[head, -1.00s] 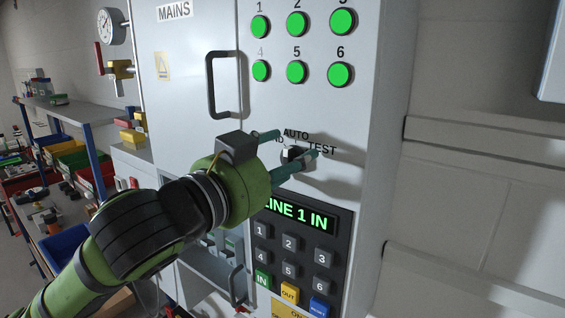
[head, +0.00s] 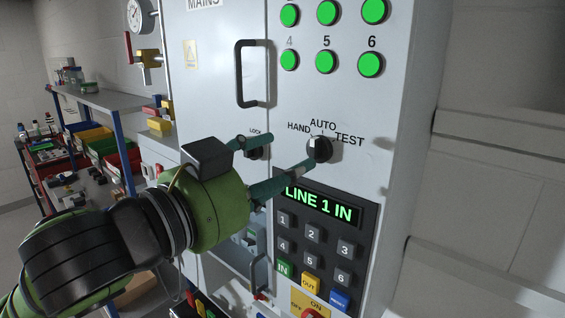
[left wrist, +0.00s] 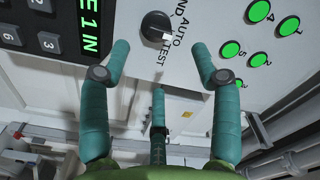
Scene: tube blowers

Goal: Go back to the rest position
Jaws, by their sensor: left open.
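My left gripper (head: 290,150) reaches in from the left in front of the grey cabinet. Its teal fingers are spread and hold nothing. The black selector knob (head: 319,149) is below the HAND, AUTO and TEST labels; I cannot tell its exact setting. One fingertip overlaps the knob's lower left edge in the head view. In the left wrist view, the knob (left wrist: 157,24) shows beyond the open fingertips (left wrist: 160,46), between their lines and seemingly apart from them. My right gripper is not in view.
The cabinet door handle (head: 240,75) and the LOCK knob (head: 254,153) are close to the left gripper. A keypad (head: 312,235) reading LINE 1 IN is below, and several green lamps (head: 326,61) above. Shelves with bins (head: 92,139) stand at left.

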